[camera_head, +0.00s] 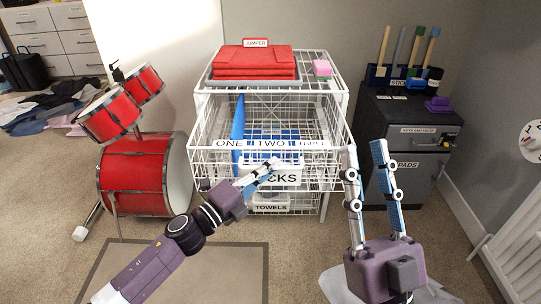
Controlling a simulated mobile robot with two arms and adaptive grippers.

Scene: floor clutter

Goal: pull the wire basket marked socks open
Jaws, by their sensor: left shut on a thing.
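The white wire basket marked socks (215,169) stands out of the white wire rack towards me, its open top and inside showing. The first letters of its label (285,178) are hidden by my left gripper, leaving "CKS" readable. My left gripper (270,166) is shut at the middle of the basket's front, by the label; its fingers cover the part they hold. My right gripper (364,153) is open and empty, fingers up, just right of the basket's front corner.
A strip reading ONE, TWO, THREE and a blue divider (238,122) belong to the basket. A towels basket (271,208) is below. Folded red cloth (254,63) lies on the rack. Red drums (140,178) stand left, a dark cabinet (408,118) right.

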